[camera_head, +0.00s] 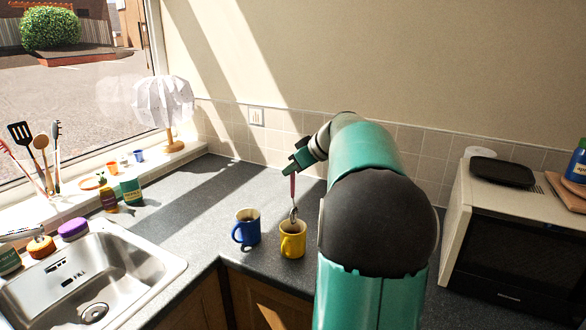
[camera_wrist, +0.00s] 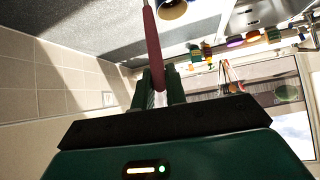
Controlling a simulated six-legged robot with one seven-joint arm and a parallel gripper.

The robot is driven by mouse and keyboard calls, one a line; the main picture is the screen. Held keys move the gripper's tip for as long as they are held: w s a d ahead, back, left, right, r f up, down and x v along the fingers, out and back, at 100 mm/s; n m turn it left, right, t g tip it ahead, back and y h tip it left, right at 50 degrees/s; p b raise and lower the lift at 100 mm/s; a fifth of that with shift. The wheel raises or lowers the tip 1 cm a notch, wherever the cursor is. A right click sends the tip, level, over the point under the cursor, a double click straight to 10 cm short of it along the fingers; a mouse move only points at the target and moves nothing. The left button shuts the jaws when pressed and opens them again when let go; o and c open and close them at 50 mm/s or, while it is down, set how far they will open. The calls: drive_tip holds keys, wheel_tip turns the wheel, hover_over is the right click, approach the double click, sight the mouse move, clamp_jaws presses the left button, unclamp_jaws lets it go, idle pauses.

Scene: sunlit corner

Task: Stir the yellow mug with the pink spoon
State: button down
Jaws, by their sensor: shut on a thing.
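The yellow mug (camera_head: 292,241) stands upright on the dark counter, left of my arm in the head view. My gripper (camera_head: 298,168) is above it and shut on the handle of the pink spoon (camera_head: 293,188). The spoon hangs down steeply, with its metal bowl end at the mug's rim; I cannot tell whether the tip is inside. In the wrist view the pink handle (camera_wrist: 152,45) runs up from between the fingers of my gripper (camera_wrist: 158,85). The yellow mug does not clearly show there.
A blue mug (camera_head: 246,227) stands just left of the yellow one. A steel sink (camera_head: 160,268) is at the left, with bottles and a sponge (camera_head: 73,228) by it. A microwave (camera_head: 510,240) stands at the right. The counter behind the mugs is clear.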

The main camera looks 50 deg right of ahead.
drive_tip(key=shift+r, duration=2.5)
